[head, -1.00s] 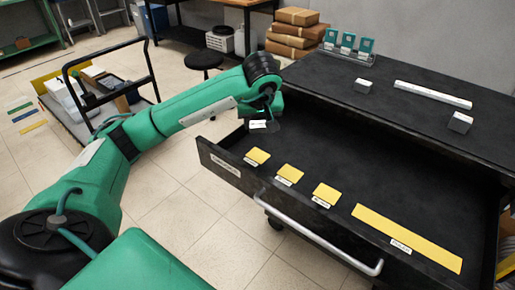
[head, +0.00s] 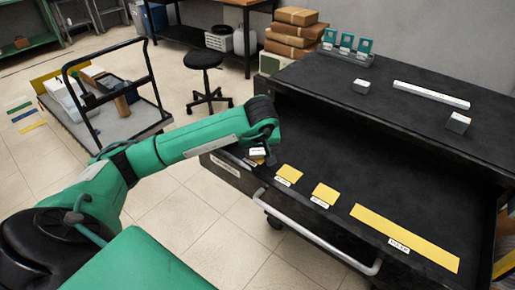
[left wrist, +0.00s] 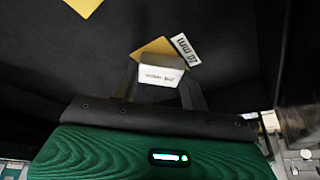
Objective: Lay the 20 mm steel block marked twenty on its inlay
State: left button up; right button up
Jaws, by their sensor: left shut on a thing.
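My left gripper (left wrist: 158,88) is shut on a small pale steel block (left wrist: 160,70). The block shows dark lettering too small to read for certain. In the head view the held block (head: 257,152) is at the leftmost yellow inlay (head: 256,161) in the open drawer. The wrist view shows that inlay (left wrist: 153,47) partly hidden behind the block, with a white "mm" label (left wrist: 186,49) beside it. I cannot tell whether the block touches the inlay. My right gripper is not in view.
Two more square inlays (head: 289,174) (head: 325,194) and a long yellow inlay (head: 405,237) lie bare in the drawer. Two blocks (head: 361,86) (head: 458,122) and a long bar (head: 432,95) lie on the cabinet top, which overhangs the drawer's back. A handle (head: 320,240) runs along the drawer front.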

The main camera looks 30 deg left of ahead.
pick_arm(q)
jog(key=shift+f, duration=0.1)
jog(key=o, duration=1)
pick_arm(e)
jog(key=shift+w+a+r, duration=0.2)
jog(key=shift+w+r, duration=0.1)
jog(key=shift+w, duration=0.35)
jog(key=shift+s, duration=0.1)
